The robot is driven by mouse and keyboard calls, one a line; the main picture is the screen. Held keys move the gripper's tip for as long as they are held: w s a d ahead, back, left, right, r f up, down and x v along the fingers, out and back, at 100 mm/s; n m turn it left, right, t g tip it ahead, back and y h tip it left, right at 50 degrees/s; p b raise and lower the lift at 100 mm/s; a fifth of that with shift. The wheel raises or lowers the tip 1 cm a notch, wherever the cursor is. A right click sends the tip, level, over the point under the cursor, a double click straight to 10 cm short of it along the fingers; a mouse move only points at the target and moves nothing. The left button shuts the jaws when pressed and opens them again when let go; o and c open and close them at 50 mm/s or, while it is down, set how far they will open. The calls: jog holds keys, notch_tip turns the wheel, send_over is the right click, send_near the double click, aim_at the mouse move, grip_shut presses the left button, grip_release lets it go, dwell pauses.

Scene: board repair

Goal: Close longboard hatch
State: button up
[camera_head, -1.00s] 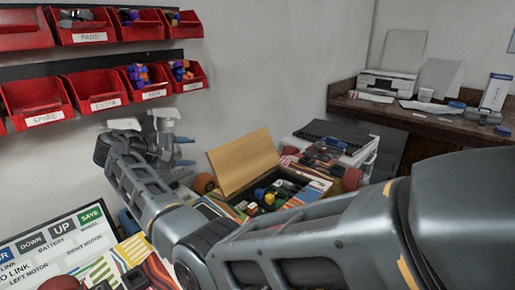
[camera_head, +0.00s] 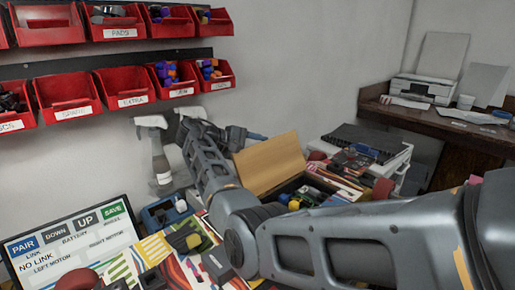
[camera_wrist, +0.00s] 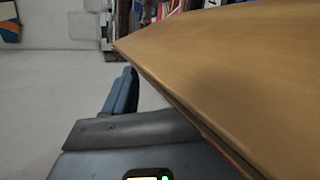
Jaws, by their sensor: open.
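The hatch (camera_head: 268,165) is a flat tan panel on the longboard, standing open and tilted up. Below it, the open compartment (camera_head: 278,203) holds several small coloured parts. The longboard's patterned deck is partly hidden by my arm. My gripper (camera_head: 247,136) is at the upper left edge of the hatch, on its wall side; I cannot tell whether it touches. In the wrist view the hatch (camera_wrist: 230,70) fills the right side, close up. One dark blue finger (camera_wrist: 121,92) shows left of the hatch edge; the other finger is hidden. The gripper is open.
Red bins (camera_head: 120,88) hang on the wall above. A spray bottle (camera_head: 160,165) stands left of my wrist. A screen (camera_head: 70,240) is at the lower left. A white case (camera_head: 400,160) stands behind the longboard, and a printer (camera_head: 425,88) is on the back desk.

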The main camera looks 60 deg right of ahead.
jog(key=shift+c, duration=0.5)
grip_shut()
